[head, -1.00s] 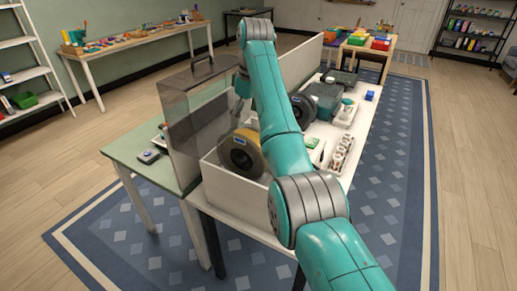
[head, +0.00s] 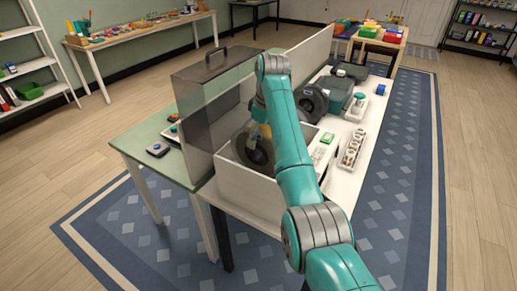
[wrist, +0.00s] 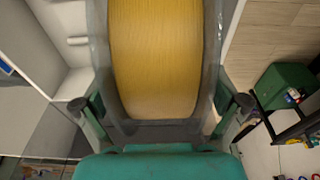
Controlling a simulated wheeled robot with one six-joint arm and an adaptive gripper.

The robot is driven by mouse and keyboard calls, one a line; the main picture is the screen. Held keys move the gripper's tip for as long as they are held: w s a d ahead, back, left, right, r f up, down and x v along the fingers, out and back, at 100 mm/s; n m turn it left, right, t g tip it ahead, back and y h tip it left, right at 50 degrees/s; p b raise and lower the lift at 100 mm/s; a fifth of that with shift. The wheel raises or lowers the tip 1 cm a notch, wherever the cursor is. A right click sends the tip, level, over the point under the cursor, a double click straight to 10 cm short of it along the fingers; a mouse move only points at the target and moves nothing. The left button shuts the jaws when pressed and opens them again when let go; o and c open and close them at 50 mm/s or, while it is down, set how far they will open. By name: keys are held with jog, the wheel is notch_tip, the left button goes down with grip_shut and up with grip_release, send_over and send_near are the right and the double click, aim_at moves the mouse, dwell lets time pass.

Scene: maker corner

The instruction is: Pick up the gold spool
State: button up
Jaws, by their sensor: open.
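The gold spool (wrist: 165,60) fills the upper middle of the wrist view, with gold filament between two grey flanges. In the head view its dark flange (head: 250,150) shows upright inside a white open box (head: 246,192), partly hidden by my arm. My gripper (wrist: 162,104) is open, with one finger on each side of the spool, outside the flanges. I cannot tell whether either finger touches it. In the head view the gripper is mostly hidden behind my arm.
A smoky clear case (head: 199,110) with a handle stands left of the box. A black spool (head: 312,102), green bins (head: 335,90) and a tray of small parts (head: 352,150) are on the white table at right. A green table (head: 143,138) adjoins at left.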

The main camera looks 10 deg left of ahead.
jog(key=shift+f, duration=0.2)
jog(key=c, duration=1.7)
jog(key=shift+c, duration=0.3)
